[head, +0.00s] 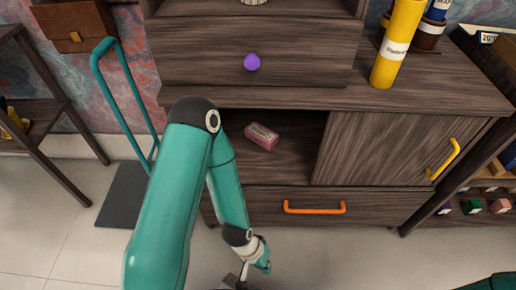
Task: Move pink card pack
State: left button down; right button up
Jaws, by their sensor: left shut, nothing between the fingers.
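The pink card pack (262,136) lies on the open shelf of the dark wooden desk (270,210), left of the closed cabinet door. My left gripper (242,284) is at the bottom edge of the head view, below and in front of the shelf, apart from the pack. It is shut and empty, and its tips are partly cut off by the frame. My left arm covers the left end of the shelf. My right gripper is not in view.
A drawer with an orange handle (314,208) is below the shelf. The cabinet door with a yellow handle (443,160) is at right. A purple knob (252,62) and a yellow cylinder (397,45) are higher up. A teal trolley (124,90) stands at left.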

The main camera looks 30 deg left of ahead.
aim_at(268, 140)
jog(key=u, duration=0.3)
jog(key=k, duration=1.25)
jog(key=z, duration=0.45)
jog(key=i, duration=1)
jog(key=u, duration=0.05)
